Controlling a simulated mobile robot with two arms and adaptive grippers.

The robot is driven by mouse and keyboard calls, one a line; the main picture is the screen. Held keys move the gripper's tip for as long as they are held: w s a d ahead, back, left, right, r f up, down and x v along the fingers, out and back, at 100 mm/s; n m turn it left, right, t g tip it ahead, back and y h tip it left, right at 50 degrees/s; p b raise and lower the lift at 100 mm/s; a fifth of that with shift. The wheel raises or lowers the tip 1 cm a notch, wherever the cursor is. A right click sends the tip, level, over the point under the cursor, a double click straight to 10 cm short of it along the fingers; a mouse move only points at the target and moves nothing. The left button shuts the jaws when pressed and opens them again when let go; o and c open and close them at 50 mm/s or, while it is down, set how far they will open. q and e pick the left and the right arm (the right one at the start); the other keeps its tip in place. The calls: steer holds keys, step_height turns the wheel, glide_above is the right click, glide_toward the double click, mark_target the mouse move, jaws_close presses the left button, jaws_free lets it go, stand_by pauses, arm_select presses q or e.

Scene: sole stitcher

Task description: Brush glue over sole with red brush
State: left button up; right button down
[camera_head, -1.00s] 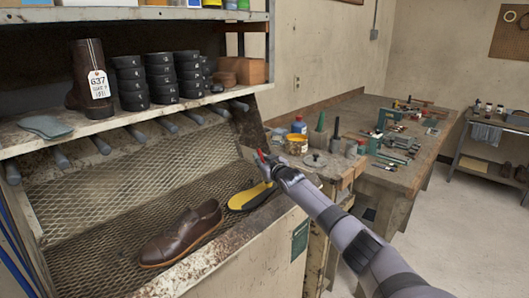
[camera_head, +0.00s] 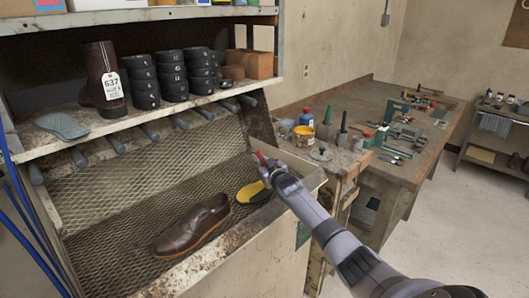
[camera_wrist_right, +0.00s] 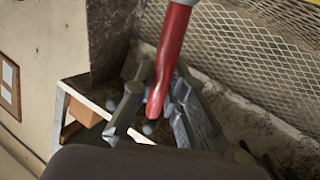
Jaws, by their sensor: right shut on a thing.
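The sole (camera_head: 250,193), yellow with a dark edge, lies on the mesh bench beside a brown leather shoe (camera_head: 190,228). My right gripper (camera_head: 263,168) is over the sole's far right end and partly hides it. It is shut on the red brush (camera_head: 257,157), whose red handle shows in the head view. In the right wrist view the red brush (camera_wrist_right: 173,60) runs between the fingers of my right gripper (camera_wrist_right: 158,104). The bristles are hidden, and I cannot tell whether they touch the sole. My left gripper is out of view.
A shelf (camera_head: 150,113) above the mesh holds a tagged brown boot (camera_head: 103,80), stacked black rings (camera_head: 172,75) and a grey-blue sole (camera_head: 62,125). A yellow can (camera_head: 303,136) and bottles stand at the right. A workbench (camera_head: 400,165) with tools stands beyond.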

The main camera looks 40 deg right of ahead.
steer(key=s+a+p, duration=0.1)
steer(key=a+p, duration=0.3)
steer(key=a, duration=0.5)
steer(key=shift+a+f+p, duration=0.3)
steer(key=shift+a, duration=0.05)
stand_by(0.8)
step_height(320, 180, up, 3)
steer(key=p, duration=0.2)
steer(key=shift+w+r+p, duration=0.1)
steer(key=shift+w+p, duration=0.05)
steer(key=shift+p, duration=0.25)
steer(key=shift+d, duration=0.1)
